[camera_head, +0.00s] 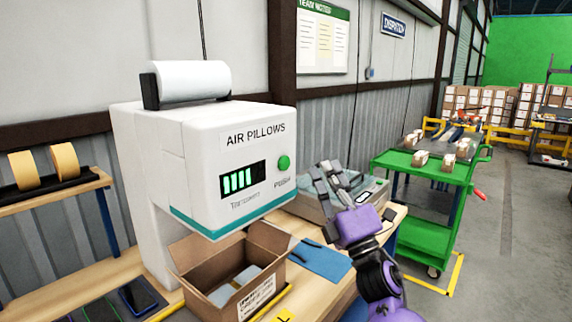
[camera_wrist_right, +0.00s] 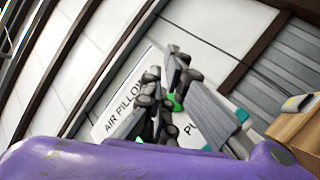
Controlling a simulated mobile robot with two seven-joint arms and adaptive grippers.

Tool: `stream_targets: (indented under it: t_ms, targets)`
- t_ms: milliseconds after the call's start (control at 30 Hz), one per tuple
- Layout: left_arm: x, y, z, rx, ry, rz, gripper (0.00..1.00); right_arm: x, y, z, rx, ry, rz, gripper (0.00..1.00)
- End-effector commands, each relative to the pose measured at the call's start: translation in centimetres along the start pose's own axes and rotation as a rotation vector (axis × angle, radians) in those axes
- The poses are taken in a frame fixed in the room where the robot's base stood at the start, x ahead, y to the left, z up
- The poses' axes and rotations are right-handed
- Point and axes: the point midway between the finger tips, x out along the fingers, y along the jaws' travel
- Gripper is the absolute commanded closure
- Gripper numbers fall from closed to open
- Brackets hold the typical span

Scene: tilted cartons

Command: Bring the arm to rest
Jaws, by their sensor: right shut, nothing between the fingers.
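My right gripper (camera_head: 324,180) is in front of the air pillow machine (camera_head: 205,165), to the right of its green button (camera_head: 283,163) in the head view. It is shut and holds nothing. My purple right arm reaches up to it from the lower right. In the right wrist view, the dark fingers of the right gripper (camera_wrist_right: 163,85) stand before the blurred, tilted machine front (camera_wrist_right: 112,95). They partly cover its lettering and button. My left gripper is in neither view.
An open carton (camera_head: 215,275) with pale pillows inside stands under the machine on the wooden bench (camera_head: 120,275). A grey device (camera_head: 372,192) and a blue sheet (camera_head: 318,262) lie to the right. A green cart (camera_head: 430,205) with small boxes stands beyond; grey floor is clear at right.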

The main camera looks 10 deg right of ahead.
Motion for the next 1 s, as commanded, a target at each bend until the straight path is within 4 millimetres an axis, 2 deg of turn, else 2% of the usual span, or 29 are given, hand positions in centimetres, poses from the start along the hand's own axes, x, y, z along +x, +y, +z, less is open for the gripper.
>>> stream_targets:
  t_ms: [267, 467, 567, 633, 700, 767, 867, 967, 1000]
  targets:
    - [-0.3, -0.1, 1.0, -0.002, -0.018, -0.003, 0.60, 0.0, 0.0, 0.0, 0.000, 0.000, 0.000, 1.00]
    - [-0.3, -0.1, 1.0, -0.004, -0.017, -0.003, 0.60, 0.0, 0.0, 0.0, 0.000, 0.000, 0.000, 1.00]
    - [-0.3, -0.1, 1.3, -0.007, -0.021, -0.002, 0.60, 0.0, -0.5, 1.0, 0.103, -0.043, -0.022, 1.00]
    - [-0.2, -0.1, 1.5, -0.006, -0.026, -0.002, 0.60, 0.0, -1.3, 1.3, 0.292, -0.104, -0.050, 1.00]
    - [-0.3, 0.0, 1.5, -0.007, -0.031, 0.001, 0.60, -2.5, -4.1, 0.9, 0.488, -0.172, -0.133, 1.00]
    - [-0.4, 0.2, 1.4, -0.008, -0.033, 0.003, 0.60, -4.9, -6.3, 0.4, 0.605, -0.220, -0.197, 1.00]
    - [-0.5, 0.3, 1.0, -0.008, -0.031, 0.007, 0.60, -9.6, -9.7, -0.7, 0.769, -0.303, -0.305, 1.00]
    - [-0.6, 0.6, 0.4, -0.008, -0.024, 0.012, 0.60, -15.4, -12.9, -2.2, 0.920, -0.403, -0.423, 1.00]
    - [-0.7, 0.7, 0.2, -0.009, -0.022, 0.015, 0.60, -18.0, -14.1, -2.9, 0.978, -0.447, -0.472, 1.00]
